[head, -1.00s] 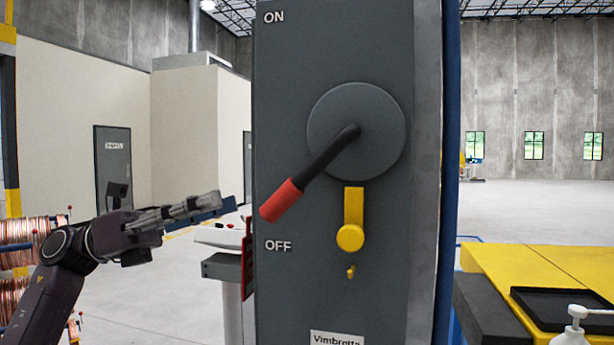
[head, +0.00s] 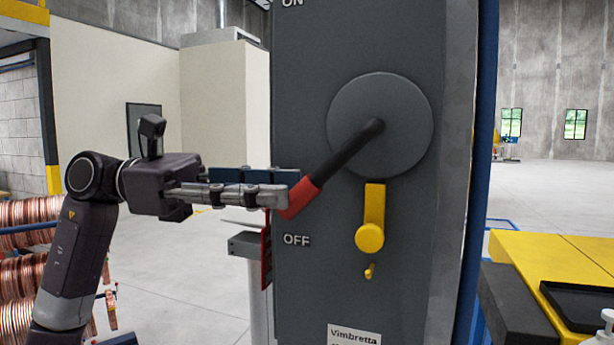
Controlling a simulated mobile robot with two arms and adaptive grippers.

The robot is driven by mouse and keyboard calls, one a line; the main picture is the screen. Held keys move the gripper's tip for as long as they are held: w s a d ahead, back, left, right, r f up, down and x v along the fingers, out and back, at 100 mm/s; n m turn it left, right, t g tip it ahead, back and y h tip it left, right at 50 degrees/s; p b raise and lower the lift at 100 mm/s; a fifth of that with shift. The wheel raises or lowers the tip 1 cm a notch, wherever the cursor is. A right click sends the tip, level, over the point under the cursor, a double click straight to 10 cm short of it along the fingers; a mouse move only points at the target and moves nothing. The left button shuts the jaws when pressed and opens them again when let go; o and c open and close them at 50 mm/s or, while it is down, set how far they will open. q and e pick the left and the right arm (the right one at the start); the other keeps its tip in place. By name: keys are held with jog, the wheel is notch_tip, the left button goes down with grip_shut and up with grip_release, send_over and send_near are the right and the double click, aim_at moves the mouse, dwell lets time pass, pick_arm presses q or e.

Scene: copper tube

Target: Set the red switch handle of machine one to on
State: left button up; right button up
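The switch handle is a black lever (head: 345,155) with a red grip (head: 299,199). It runs from a round grey disc (head: 400,115) on the dark grey machine cabinet (head: 310,290) down and left, its red end just above the OFF label (head: 296,240). Part of the ON label (head: 292,3) shows at the top edge. My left gripper (head: 285,192) reaches in from the left, with its fingertips at the lower left of the red grip. They look touching or very close; whether the fingers are open or shut is unclear. My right gripper is not in view.
A yellow table (head: 520,245) with a black tray (head: 575,297) stands at the right. Copper coils (head: 25,270) are at the lower left.

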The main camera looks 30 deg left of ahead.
aim_at(306, 190)
pick_arm(q)
jog(key=p+x, duration=0.1)
jog(key=x, duration=0.3)
jog(key=shift+r, duration=0.1)
jog(key=shift+w+d, duration=0.15)
jog(key=shift+d, duration=0.15)
jog(key=shift+a, duration=0.1)
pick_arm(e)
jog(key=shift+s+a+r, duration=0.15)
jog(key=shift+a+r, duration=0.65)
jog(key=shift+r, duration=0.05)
pick_arm(q)
jog(key=shift+a, duration=0.1)
grip_shut()
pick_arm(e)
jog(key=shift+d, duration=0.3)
